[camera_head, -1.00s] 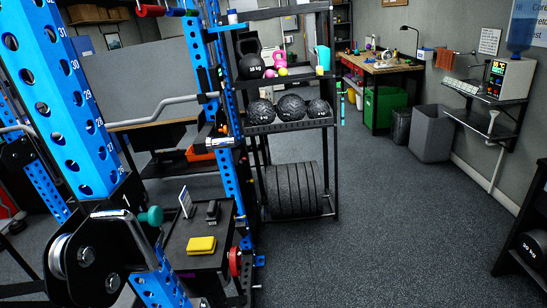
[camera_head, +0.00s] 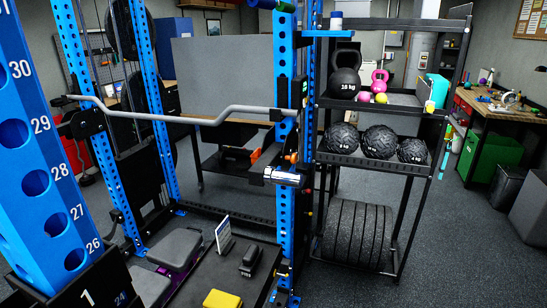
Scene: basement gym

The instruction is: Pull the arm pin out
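A blue numbered upright (camera_head: 42,160) with round holes stands close at the left edge. A black sleeve (camera_head: 80,290) marked "1" wraps its lower part at the bottom left. No arm pin can be made out in this view; whatever sits below the sleeve is outside the picture. My gripper is not in view.
A grey bent bar (camera_head: 180,116) crosses to another blue upright (camera_head: 284,75), which carries a chrome stub (camera_head: 283,178). A low black table (camera_head: 205,285) holds a yellow block (camera_head: 222,299) and black items. A rack (camera_head: 385,105) holds balls. Floor (camera_head: 450,240) is clear at right.

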